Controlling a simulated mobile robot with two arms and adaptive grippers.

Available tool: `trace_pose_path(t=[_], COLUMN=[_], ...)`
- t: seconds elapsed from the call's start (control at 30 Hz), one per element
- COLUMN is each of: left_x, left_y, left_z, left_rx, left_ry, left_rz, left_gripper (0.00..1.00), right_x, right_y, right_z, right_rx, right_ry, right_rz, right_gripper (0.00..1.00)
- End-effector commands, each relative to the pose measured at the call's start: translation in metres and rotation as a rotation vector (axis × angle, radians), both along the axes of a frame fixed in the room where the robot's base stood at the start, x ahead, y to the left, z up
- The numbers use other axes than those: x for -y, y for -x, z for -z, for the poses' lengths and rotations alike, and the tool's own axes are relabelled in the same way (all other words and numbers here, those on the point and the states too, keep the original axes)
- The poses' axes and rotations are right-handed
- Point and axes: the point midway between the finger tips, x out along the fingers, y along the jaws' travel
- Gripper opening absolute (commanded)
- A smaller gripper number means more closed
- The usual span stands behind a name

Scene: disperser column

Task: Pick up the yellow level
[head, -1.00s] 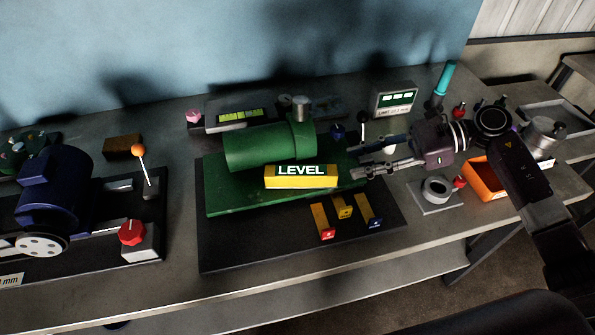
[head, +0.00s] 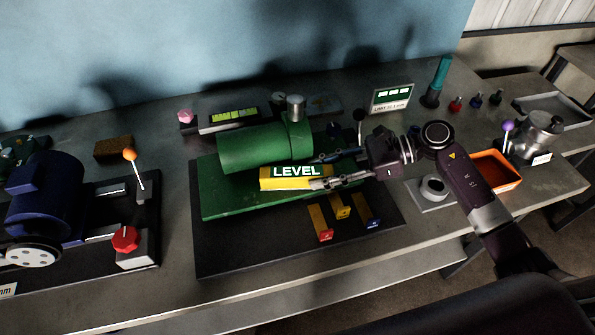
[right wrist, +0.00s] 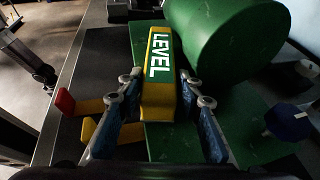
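The yellow level (head: 283,184) is a yellow bar with a green top marked LEVEL. It lies on the green base plate (head: 230,205) in front of the green cylinder (head: 250,147). My right gripper (head: 318,170) reaches in from the right, at the level's right end. In the right wrist view the level (right wrist: 159,100) points away from me, and its near end lies between the two spread fingers of the right gripper (right wrist: 165,88). Gaps seem to show beside the level, and contact cannot be made out. My left gripper is not in view.
Yellow and blue shims with red and blue ends (head: 342,212) lie in front of the base. A blue motor (head: 45,195), a red knob (head: 125,240) and an orange-tipped lever (head: 130,155) stand left. An orange bin (head: 497,170) and a grey ring (head: 433,188) are right.

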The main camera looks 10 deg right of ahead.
Motion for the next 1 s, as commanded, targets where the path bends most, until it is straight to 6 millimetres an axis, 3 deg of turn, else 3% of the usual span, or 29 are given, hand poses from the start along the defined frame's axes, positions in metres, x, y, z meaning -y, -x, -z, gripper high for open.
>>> trace_pose_path(t=[0.1,0.3,0.6,0.9,1.0], left_x=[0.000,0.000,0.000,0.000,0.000], left_y=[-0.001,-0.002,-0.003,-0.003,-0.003], left_z=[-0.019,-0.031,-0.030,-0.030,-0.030], left_rx=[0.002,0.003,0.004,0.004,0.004], left_ry=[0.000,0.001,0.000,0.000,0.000], left_rz=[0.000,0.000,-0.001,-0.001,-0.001], left_gripper=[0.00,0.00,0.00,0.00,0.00], right_x=[-0.016,-0.037,-0.040,-0.040,-0.040], right_y=[-0.004,-0.008,-0.009,-0.009,-0.010], right_z=[-0.002,0.009,0.014,0.014,0.013], right_rx=[-0.003,-0.002,0.000,0.000,0.002], right_ry=[-0.005,-0.002,0.000,-0.001,-0.003], right_rz=[-0.001,0.000,0.000,0.000,0.000], right_gripper=[0.33,0.33,0.33,0.00,0.00])
